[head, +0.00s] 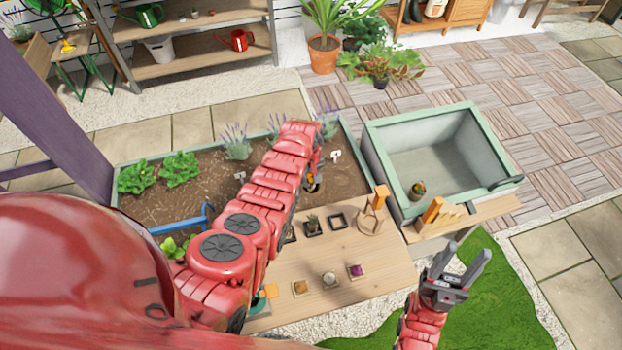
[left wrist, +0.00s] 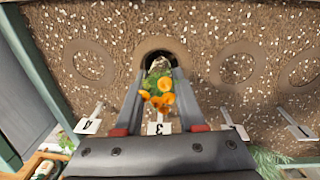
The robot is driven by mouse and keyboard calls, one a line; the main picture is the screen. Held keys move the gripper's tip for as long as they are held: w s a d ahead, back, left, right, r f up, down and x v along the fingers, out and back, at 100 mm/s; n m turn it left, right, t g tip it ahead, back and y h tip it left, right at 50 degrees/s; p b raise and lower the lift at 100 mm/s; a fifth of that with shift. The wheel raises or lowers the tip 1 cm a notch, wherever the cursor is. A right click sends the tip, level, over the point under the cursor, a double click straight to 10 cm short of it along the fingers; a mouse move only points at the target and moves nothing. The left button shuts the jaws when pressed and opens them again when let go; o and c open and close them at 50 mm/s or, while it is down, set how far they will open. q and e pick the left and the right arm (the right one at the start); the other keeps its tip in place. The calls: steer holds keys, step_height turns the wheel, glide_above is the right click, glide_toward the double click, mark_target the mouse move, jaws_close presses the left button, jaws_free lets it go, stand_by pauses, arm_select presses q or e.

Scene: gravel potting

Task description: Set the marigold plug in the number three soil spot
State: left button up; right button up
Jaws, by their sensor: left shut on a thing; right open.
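The marigold plug (left wrist: 158,97), with orange flowers and green leaves, is between the fingers of my left gripper (left wrist: 159,73). In the left wrist view its root end points at a dark round hole, the number three soil spot (left wrist: 152,45), behind the marker labelled 3 (left wrist: 159,128). I cannot tell how far the root end is inside the hole. In the head view the marigold shows as a bit of orange (head: 310,177) by the left gripper, and my arm hides most of the bed around it. My right gripper (head: 467,265) is open and empty above the grass.
The marker labelled 4 (left wrist: 88,124) and other shallow soil spots (left wrist: 238,68) flank the hole. Lavender (head: 237,142) and leafy plants (head: 180,169) grow in the bed. The wooden table (head: 335,250) holds small pots. A green-rimmed basin (head: 425,158) stands to the right.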

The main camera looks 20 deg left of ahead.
arm_select(q)
steer(key=shift+f+b, duration=0.35)
steer(key=shift+f, duration=0.15)
steer(key=o, duration=1.2)
steer(key=shift+o, duration=0.2)
step_height(320, 180, up, 3)
steer(key=p, duration=0.3)
steer(key=shift+r, duration=0.15)
steer(key=shift+r+p, duration=2.15)
steer(key=shift+r, duration=0.8)
steer(key=shift+s+f, duration=0.1)
steer(key=shift+f, duration=0.05)
